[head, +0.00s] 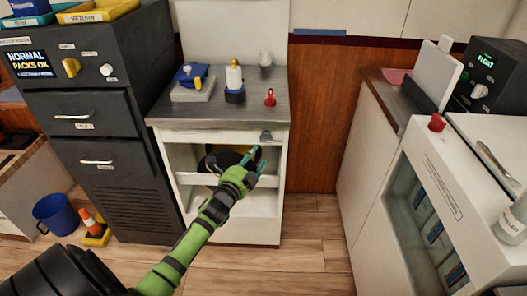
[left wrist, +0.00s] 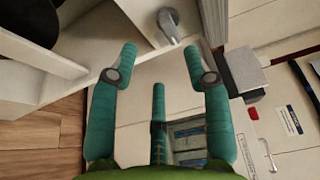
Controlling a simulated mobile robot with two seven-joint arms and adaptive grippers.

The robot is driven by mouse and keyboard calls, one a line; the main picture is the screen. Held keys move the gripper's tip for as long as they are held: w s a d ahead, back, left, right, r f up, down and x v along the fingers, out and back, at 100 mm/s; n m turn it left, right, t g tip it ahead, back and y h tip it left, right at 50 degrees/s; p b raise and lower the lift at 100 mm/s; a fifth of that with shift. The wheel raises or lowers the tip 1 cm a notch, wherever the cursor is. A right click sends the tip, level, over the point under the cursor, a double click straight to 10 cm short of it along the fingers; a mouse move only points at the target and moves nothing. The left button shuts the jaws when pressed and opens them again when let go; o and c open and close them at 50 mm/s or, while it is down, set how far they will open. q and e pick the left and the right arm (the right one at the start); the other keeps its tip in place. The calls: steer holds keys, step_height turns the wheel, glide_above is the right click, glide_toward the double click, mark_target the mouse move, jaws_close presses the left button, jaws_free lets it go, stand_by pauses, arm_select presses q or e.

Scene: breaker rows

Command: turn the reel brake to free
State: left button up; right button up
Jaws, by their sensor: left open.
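A small grey lever (head: 266,136), which looks like the reel brake, sits on the upper right front of the white cabinet (head: 266,200). It also shows in the left wrist view as a grey handle (left wrist: 171,26) on a pale panel. A dark round reel (head: 215,162) is in the cabinet's open bay, partly hidden by my gripper. My left gripper (head: 251,157) is open and empty, just below the lever in the head view. In the left wrist view the lever lies beyond the spread teal fingertips (left wrist: 160,50), apart from them. Any brake markings are too small to read. My right gripper is out of view.
The cabinet top holds a blue-lidded box (head: 191,90), a white bottle (head: 234,78) and a small red item (head: 270,98). A dark drawer cabinet (head: 108,170) stands left. A white unit (head: 440,190) stands right. Wooden floor (head: 310,250) lies clear between.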

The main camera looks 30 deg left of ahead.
mark_target(266, 138)
arm_select(q)
steer(key=w+a, duration=0.1)
steer(key=w, duration=0.6)
steer(key=shift+r, duration=0.4)
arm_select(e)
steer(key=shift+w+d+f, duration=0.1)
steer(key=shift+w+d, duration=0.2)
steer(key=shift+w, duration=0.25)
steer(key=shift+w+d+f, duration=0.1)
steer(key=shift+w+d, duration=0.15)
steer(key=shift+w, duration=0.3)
